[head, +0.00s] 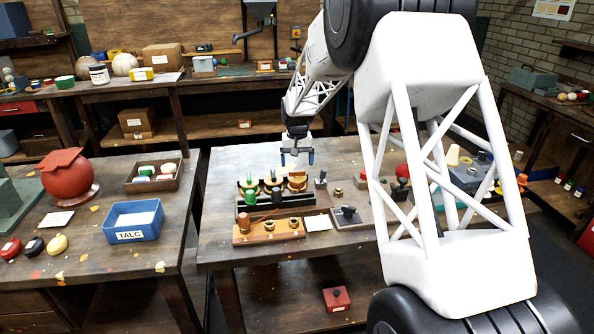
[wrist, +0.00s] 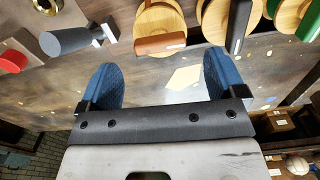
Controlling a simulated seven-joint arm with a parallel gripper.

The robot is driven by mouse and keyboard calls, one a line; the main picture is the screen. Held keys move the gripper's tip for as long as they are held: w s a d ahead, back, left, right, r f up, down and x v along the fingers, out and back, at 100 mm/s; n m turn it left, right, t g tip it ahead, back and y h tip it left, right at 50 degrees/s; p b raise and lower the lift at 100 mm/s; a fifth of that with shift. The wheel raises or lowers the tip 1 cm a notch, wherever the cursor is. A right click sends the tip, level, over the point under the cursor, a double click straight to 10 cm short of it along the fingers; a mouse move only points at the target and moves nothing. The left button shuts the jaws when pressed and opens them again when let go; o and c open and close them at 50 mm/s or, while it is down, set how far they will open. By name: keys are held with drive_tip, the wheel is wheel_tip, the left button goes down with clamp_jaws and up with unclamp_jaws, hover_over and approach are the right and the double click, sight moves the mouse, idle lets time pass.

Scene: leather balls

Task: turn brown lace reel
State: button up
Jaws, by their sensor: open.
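The brown lace reel (head: 297,180) stands at the right end of a row of reels on a dark rack in the head view. In the wrist view, the reel shows as a pale wooden disc (wrist: 165,20) with a brown handle (wrist: 160,45) at its near edge, at the top middle. My gripper (head: 297,158) hangs above and behind the reel, apart from it. In the wrist view, my gripper's blue fingers (wrist: 162,75) are spread wide with nothing between them. The reel's upper part is cut off by the wrist frame.
A black-handled reel (wrist: 238,25) and a green-handled reel (wrist: 308,22) stand beside it. A grey-handled tool (wrist: 65,42) lies on the other side. In front is an orange-brown wooden block (head: 268,231). A blue TALC box (head: 133,221) stands on the left table.

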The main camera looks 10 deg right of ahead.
sight(297, 171)
drive_tip(key=shift+f, duration=2.05)
drive_tip(key=c, duration=0.9)
